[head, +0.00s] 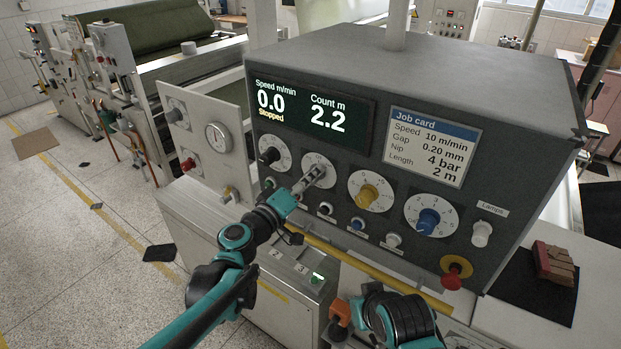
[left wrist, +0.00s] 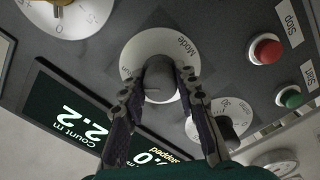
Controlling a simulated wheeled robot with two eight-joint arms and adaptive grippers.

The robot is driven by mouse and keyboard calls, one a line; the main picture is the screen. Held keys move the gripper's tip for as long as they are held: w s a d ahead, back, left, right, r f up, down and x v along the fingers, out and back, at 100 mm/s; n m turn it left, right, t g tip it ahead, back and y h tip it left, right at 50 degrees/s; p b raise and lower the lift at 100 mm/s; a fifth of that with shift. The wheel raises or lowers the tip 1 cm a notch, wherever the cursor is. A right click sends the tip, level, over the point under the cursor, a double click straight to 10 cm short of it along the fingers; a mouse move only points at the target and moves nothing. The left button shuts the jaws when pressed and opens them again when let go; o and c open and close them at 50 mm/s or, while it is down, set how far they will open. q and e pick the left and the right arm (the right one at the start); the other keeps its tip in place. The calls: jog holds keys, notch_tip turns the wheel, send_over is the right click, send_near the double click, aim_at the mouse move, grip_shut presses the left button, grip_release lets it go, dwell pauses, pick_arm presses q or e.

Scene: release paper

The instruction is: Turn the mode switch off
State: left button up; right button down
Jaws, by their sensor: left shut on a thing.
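The mode switch is a dark knob (left wrist: 160,78) on a white round dial (left wrist: 141,48) marked "Mode". In the head view its dial (head: 318,161) sits under the speed display, left of the yellow knob. My left gripper (head: 312,178) reaches the dial from the front. In the left wrist view my left gripper (left wrist: 160,84) has one finger on each side of the knob and is shut on it. The knob's pointer and chosen setting cannot be made out. My right arm shows at the bottom; its fingers do not show.
The display (head: 308,112) reads 0.0, Stopped, and 2.2. A yellow knob (head: 368,195), blue knob (head: 428,221) and red emergency button (head: 453,279) are to the right. Red stop (left wrist: 265,49) and green start (left wrist: 289,97) buttons lie near the gripper. A yellow rail (head: 365,272) runs below.

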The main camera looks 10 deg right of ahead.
pick_arm(q)
jog(key=shift+n, duration=0.3)
jog(key=n+b, duration=0.2)
jog(key=n, duration=0.1)
jog(key=shift+f+n, duration=0.15)
jog(key=shift+n, duration=0.15)
jog(key=n+b, duration=0.1)
jog(key=n, duration=0.3)
jog(key=shift+n, duration=0.3)
jog(key=o, duration=1.2)
jog(key=shift+c, duration=0.2)
